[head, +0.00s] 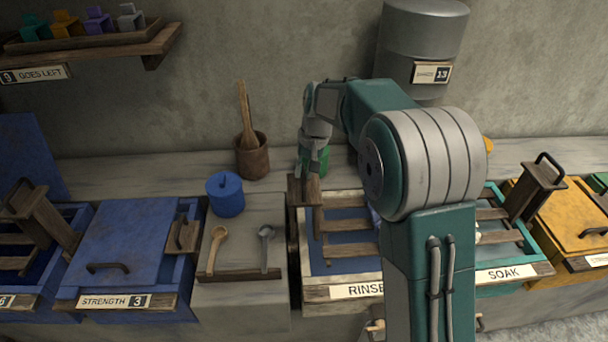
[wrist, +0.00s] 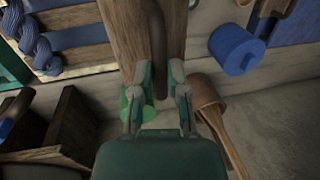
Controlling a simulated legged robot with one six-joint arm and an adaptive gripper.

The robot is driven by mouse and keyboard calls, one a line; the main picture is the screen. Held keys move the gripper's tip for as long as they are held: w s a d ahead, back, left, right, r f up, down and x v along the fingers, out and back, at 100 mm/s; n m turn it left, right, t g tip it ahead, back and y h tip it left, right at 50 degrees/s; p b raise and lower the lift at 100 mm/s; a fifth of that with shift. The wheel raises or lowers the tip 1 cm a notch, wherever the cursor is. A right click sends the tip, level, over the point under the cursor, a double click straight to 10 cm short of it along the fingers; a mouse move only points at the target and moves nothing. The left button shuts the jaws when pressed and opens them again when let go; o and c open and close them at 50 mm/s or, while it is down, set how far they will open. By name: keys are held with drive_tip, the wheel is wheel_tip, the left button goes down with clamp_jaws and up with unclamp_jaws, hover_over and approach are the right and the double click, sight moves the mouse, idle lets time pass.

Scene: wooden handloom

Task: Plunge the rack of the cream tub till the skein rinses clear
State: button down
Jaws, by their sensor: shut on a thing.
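The cream tub (head: 304,255) stands in the middle of the head view, with a RINSE label on its front and blue liquid inside. Its wooden rack (head: 350,251) has slats across the tub and an upright post (wrist: 139,22) at the left end. My gripper (head: 311,176) is at the top of that post. In the wrist view my gripper (wrist: 160,84) is shut on the rack's dark handle (wrist: 158,45). A twisted blue skein (wrist: 34,43) lies over the slats; my arm hides most of it in the head view. How deep it sits is unclear.
A blue lidded pot (head: 225,195), a brown pot with wooden tools (head: 252,156) and two spoons stand left of the tub. The teal SOAK tub (head: 540,252) adjoins on the right. A green object (wrist: 147,108) sits close behind the gripper.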

drive_tip(key=shift+r, duration=0.3)
drive_tip(key=c, duration=0.6)
unclamp_jaws()
drive_tip(key=shift+a, duration=0.1)
drive_tip(key=shift+c, duration=0.2)
wheel_tip(320, 180, up, 12)
drive_tip(key=d, duration=0.2)
drive_tip(key=shift+d+f, duration=0.15)
drive_tip(key=shift+f, duration=0.05)
